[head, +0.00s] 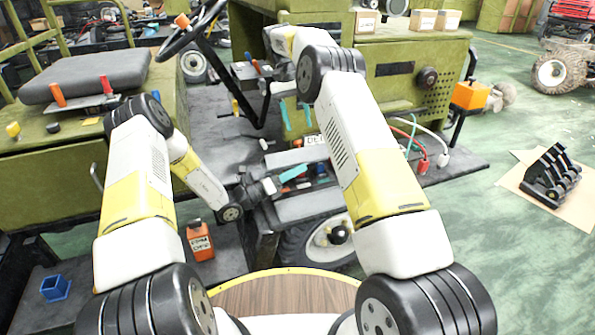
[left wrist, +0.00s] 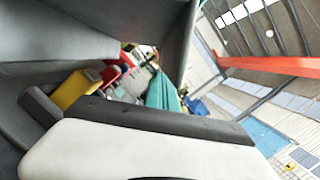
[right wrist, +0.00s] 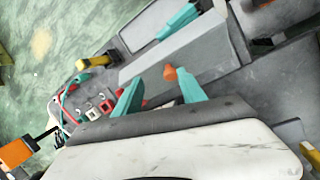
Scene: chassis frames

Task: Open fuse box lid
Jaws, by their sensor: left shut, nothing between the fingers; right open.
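The fuse box is a grey box (head: 310,207) on the vehicle's side in the head view. Its grey lid (head: 298,157) is raised at least partly, and coloured fuses (head: 320,170) show in the gap. My left gripper (head: 294,173) is shut and empty, with its teal fingers at the gap beside the fuses. In the left wrist view, yellow and red fuses (left wrist: 76,88) sit near the teal fingers (left wrist: 163,92). My right gripper (right wrist: 160,92) is open above the grey panel (right wrist: 185,52). An orange tip (right wrist: 170,72) shows between its teal fingers; contact is unclear.
Red and white cable plugs (head: 423,166) lie right of the box. A steering wheel (head: 190,28) and levers stand behind. An orange block on a post (head: 470,95) stands at right.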

